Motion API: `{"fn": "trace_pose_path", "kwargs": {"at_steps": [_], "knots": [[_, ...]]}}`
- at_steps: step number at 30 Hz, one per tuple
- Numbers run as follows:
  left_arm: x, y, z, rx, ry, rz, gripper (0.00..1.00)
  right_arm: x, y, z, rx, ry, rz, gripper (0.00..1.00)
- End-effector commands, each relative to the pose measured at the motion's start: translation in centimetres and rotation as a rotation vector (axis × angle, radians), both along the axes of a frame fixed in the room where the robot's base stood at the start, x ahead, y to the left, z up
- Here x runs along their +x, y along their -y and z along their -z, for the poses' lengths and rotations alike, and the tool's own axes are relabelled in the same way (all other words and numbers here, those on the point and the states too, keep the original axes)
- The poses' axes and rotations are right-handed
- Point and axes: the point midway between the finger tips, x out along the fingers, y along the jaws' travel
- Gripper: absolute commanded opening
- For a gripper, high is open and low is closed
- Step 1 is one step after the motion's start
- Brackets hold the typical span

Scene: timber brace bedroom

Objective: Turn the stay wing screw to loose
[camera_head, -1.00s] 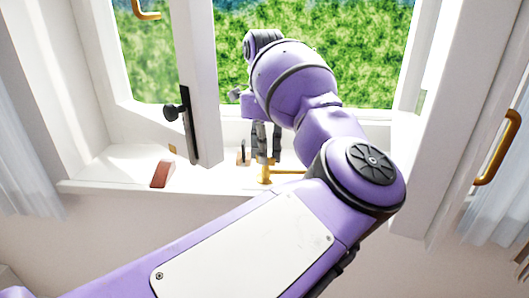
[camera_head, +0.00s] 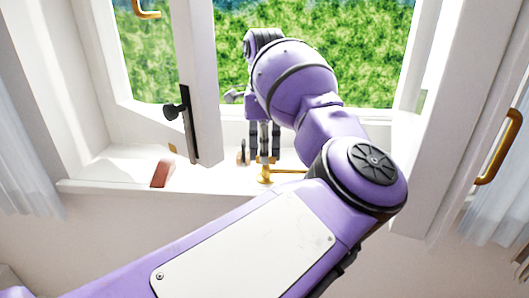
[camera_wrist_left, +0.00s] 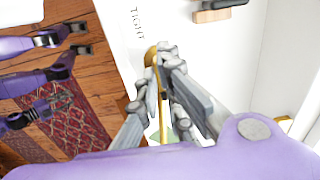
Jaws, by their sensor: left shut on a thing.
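The stay wing screw stands at the brass stay fitting on the window sill, and my left gripper (camera_head: 264,158) mostly hides it. The brass fitting's base (camera_head: 264,178) and a brass rod running right from it show below the fingers. My left gripper points down and is shut on the wing screw. In the left wrist view the fingertips (camera_wrist_left: 163,65) close around the top of the brass part. A rounded brass end (camera_wrist_left: 150,57) shows beside them, and the brass rod (camera_wrist_left: 163,122) runs below. The wing's exact angle is hidden.
The open white sash (camera_head: 203,120) with a black handle (camera_head: 184,115) stands left of my gripper. A reddish block (camera_head: 161,173) lies on the sill (camera_head: 120,180). A brass handle (camera_head: 497,148) is on the right sash. Small dark lettering (camera_wrist_left: 138,22) shows on the sill.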

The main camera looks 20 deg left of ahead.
Motion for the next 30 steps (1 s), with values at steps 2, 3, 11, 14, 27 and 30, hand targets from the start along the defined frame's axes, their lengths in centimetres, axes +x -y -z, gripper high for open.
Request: {"fn": "trace_pose_path", "kwargs": {"at_steps": [2, 3, 11, 14, 27, 30], "knots": [[0.1, -0.1, -0.2, 0.002, 0.004, -0.002, 0.1, -0.1, 0.0, 0.0, 0.0, -0.001, 0.0, 0.4], [0.1, -0.1, -0.2, 0.002, 0.004, -0.002, 0.15, -0.1, 0.0, 0.0, 0.0, -0.001, 0.0, 0.4], [0.0, 0.0, -0.1, 0.001, 0.002, 0.0, 0.25, 0.1, 0.0, 0.0, 0.0, 0.001, 0.0, 0.4], [0.0, 0.0, -0.1, 0.0, 0.001, 0.0, 0.25, 0.8, -0.1, -0.2, 0.001, 0.013, -0.003, 0.4], [0.1, -0.1, -7.0, 0.0, 0.004, 0.0, 0.25, 0.5, -0.1, -0.1, 0.001, 0.009, -0.002, 0.4], [0.1, -0.1, -9.0, 0.0, 0.005, 0.001, 0.25, 0.5, -0.1, -0.1, 0.001, 0.008, -0.002, 0.4]]}}
